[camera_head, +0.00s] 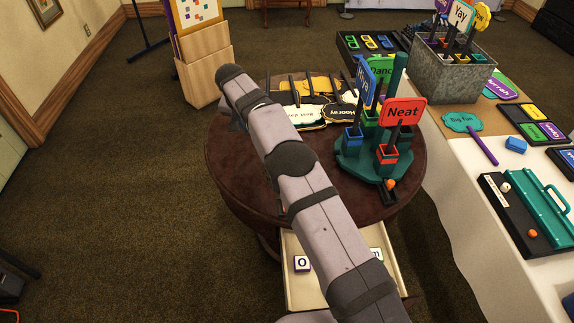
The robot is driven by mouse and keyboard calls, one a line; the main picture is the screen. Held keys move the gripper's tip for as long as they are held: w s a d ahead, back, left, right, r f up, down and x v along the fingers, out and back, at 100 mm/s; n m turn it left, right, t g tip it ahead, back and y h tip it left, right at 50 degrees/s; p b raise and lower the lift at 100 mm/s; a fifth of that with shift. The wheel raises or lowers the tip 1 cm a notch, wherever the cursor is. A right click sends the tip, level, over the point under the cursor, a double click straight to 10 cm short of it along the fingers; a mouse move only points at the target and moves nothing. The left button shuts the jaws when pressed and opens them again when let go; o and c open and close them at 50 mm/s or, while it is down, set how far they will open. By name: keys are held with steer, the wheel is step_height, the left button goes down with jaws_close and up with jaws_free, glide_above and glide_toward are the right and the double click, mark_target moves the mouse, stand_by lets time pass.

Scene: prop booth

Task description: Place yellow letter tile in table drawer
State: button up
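The round dark-red table (228,174) stands in the middle, partly behind my arm. Its cream drawer (293,291) is pulled open at the front. A white tile with a purple edge and the letter O (302,263) lies in the drawer at left. Another white letter tile (377,254) shows at its right, partly covered by my arm. I cannot make out a yellow letter tile. My arm crosses the table and drawer to the upper left. My gripper is hidden behind or below the arm.
A green stand (366,160) with upright signs, including red "Neat" (403,111), occupies the tabletop's right. Flat signs (300,117) lie at the back. A white-covered table (466,190) with trays and a metal bin (453,68) stands right. Carpet at left is mostly clear.

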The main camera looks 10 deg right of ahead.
steer(key=s+f+m+b, duration=0.1)
steer(key=s+m+b, duration=0.1)
steer(key=s, duration=0.4)
steer(key=s+a+f+m+g+h+b, duration=0.1)
steer(key=s+m+b, duration=0.1)
steer(key=s, duration=0.4)
steer(key=s+a+f+m+h+b, duration=0.1)
steer(key=s+f+m+b, duration=0.1)
steer(key=s, duration=0.5)
steer(key=shift+f+m, duration=0.1)
steer(key=shift+m, duration=0.2)
steer(key=s+d+f+m+g+b, duration=0.2)
steer(key=s+d+f+m, duration=0.1)
steer(key=s, duration=0.8)
steer(key=m+g+b, duration=0.1)
steer(key=m+b, duration=0.2)
steer(key=m, duration=0.1)
glide_above(300, 295)
steer(key=a, duration=0.2)
step_height(300, 295, down, 4)
steer(key=shift+h, duration=0.4)
steer(key=shift+d+f+b, duration=0.15)
steer(key=shift+f+b, duration=0.3)
steer(key=shift+f, duration=1.95)
steer(key=shift+d+f+b, duration=0.1)
steer(key=shift+f+b, duration=0.35)
steer(key=shift+f, duration=1.95)
steer(key=shift+f, duration=0.15)
